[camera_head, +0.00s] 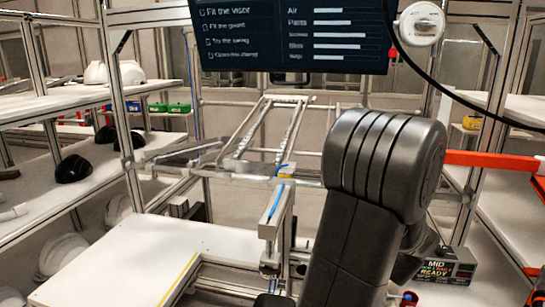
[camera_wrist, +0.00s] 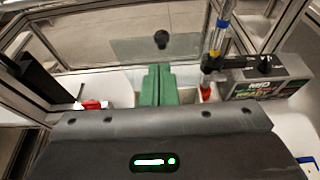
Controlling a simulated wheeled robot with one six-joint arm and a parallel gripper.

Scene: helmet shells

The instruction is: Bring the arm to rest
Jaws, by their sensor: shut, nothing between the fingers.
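My gripper (camera_wrist: 156,85) shows in the wrist view as two green fingers side by side, pressed together with nothing between them. The dark gripper body fills the lower part of that view. In the head view my grey arm stands large at the centre right, bent at a rounded joint near the top. My gripper is hidden behind it there.
A box with printed lettering (camera_head: 447,266) stands low right of my arm; the wrist view shows it beyond the fingers (camera_wrist: 268,80). A white bench (camera_head: 125,262) lies left. Metal frames, an orange-red bar (camera_head: 490,160) and a screen (camera_head: 290,35) surround the area. Left shelves hold black shells (camera_head: 74,169).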

